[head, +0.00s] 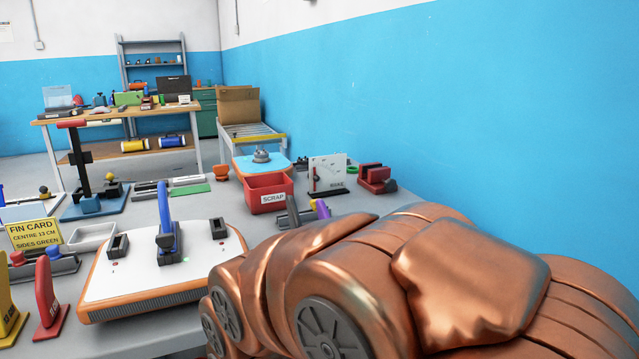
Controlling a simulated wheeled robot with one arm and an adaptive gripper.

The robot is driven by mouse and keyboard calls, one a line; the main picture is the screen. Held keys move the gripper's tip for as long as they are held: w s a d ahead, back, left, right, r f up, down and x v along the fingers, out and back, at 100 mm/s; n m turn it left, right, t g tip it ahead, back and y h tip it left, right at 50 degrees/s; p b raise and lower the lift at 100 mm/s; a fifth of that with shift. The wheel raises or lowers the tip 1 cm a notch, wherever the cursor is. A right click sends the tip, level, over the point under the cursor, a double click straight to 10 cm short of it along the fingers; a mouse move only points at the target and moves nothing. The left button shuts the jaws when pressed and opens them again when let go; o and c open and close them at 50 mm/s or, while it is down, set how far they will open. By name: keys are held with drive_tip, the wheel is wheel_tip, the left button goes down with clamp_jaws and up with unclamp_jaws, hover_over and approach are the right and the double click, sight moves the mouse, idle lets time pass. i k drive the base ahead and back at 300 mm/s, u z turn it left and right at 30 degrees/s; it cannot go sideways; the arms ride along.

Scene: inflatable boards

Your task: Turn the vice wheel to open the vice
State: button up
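A dark red device with two raised blocks and a dark round part (376,179) stands on the bench near the blue wall. It looks like a small vice, but I cannot be sure, and no wheel is clear on it. Nearer, a grey bar-like fixture (295,217) with a purple piece (321,209) is partly hidden behind my copper arm. I cannot tell whether it belongs to a vice. My arm fills the lower right foreground and covers part of the bench. My gripper does not show.
A white board with an orange edge (110,287) carries an upright blue fin (164,200). A red SCRAP bin (269,194) and a white gauge plate (327,174) stand beyond. A red fin (46,293) and a yellow FIN CARD sign (34,235) are at left.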

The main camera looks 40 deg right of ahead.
sight(390, 185)
drive_tip(key=u, duration=1.15)
drive_tip(key=k, duration=1.1)
drive_tip(key=z, duration=1.65)
